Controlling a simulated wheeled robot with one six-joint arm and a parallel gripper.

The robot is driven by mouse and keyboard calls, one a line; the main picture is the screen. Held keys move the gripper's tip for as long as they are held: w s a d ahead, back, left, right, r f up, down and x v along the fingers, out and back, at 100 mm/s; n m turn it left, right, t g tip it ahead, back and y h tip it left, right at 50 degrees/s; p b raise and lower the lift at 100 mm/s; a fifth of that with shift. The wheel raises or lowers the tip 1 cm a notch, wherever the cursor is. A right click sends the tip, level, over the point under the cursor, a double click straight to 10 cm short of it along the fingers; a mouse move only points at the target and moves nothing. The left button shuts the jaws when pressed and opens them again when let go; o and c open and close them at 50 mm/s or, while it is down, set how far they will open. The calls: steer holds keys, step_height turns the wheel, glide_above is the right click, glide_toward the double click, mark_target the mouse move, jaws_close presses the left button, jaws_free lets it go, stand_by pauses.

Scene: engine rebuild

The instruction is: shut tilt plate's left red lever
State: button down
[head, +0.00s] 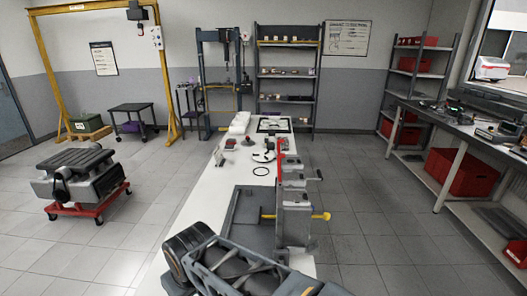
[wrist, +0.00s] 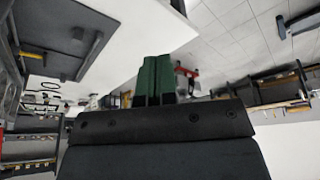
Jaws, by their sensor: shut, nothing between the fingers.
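The grey tilt plate fixture (head: 236,210) stands on the near part of the white bench in the head view. A thin red lever (head: 281,166) stands upright by its stepped grey blocks (head: 295,200). A yellow-ended rod (head: 322,216) sticks out to the right. In the wrist view, which is upside down, my gripper (wrist: 154,62) has its green fingers together, with nothing between them. A dark grey plate with a yellow bar (wrist: 93,47) shows at upper left there, apart from the fingers. My arm fills the bottom of the head view and hides part of the fixture's near side.
The white bench (head: 200,222) runs away from me with small parts and a black ring (head: 261,171) on it. An engine on a red wheeled stand (head: 92,201) is at left. A workbench with red bins (head: 459,172) is at right.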

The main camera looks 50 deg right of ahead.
steer(key=w+d+r+n+g+h+b, duration=0.2)
steer(key=w+d+r+n+g+h, duration=0.15)
steer(key=w+d+n+h, duration=0.55)
steer(key=w+d+r+n+g+h+b, duration=0.2)
steer(key=d+n+g+h, duration=0.3)
steer(key=d, duration=0.9)
steer(key=w+d+r+n+g+h, duration=0.2)
steer(key=w+r+g+h, duration=0.1)
steer(key=w+h, duration=0.4)
steer(key=shift+w+d+b, duration=0.15)
steer(key=shift+d+b, duration=0.1)
steer(key=shift+b, duration=0.2)
steer(key=p+x, duration=0.2)
steer(key=x, duration=1.2)
steer(key=shift+r, duration=0.1)
